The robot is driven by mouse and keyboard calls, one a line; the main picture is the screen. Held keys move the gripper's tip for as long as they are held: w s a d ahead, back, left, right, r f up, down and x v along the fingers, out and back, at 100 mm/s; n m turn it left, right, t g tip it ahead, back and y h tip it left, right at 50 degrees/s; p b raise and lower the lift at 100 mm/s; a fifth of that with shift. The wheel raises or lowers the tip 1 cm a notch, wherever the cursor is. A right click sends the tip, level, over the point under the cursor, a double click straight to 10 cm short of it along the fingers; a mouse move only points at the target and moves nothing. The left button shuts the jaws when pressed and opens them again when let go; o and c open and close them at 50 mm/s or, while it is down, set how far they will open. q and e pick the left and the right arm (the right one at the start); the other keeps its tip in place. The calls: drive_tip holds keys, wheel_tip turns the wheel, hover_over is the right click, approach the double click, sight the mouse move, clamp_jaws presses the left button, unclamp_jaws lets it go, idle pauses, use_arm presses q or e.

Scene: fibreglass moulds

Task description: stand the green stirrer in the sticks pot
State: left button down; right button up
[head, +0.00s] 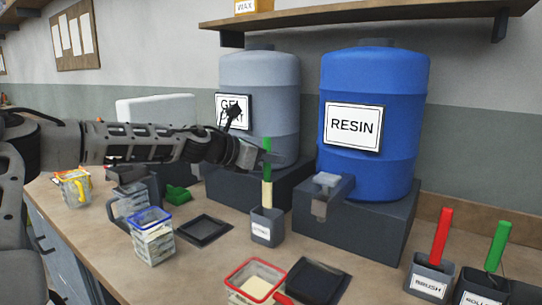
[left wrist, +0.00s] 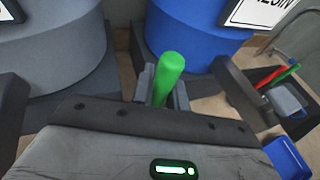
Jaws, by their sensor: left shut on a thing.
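The green stirrer (head: 267,172) has a green handle and a pale lower part, and it stands about upright in the head view. My left gripper (head: 262,158) is shut on its green handle, which also shows between the fingers in the left wrist view (left wrist: 167,75). The sticks pot (head: 267,228) is a small dark grey pot with a white label, directly below the gripper. The stirrer's lower end meets the pot's mouth and seems to be inside it; its tip is hidden. My right gripper is not in view.
The blue resin drum (head: 375,115) and grey drum (head: 258,85) stand behind on dark blocks. A blue-rimmed tub (head: 152,238), a dark tray (head: 204,230) and a red-rimmed tub (head: 256,284) are near the pot. The brush pot (head: 430,281) and roller pot (head: 482,290) stand at right.

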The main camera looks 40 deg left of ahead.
sight(265, 189)
use_arm(q)
wheel_tip(265, 189, down, 7)
drive_tip(key=b, duration=0.5)
drive_tip(key=shift+f+b, duration=0.4)
drive_tip(key=shift+f, duration=0.25)
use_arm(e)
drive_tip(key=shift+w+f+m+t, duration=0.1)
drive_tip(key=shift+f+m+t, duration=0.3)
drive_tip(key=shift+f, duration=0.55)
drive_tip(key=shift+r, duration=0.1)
use_arm(q)
drive_tip(key=c, duration=1.3)
unclamp_jaws()
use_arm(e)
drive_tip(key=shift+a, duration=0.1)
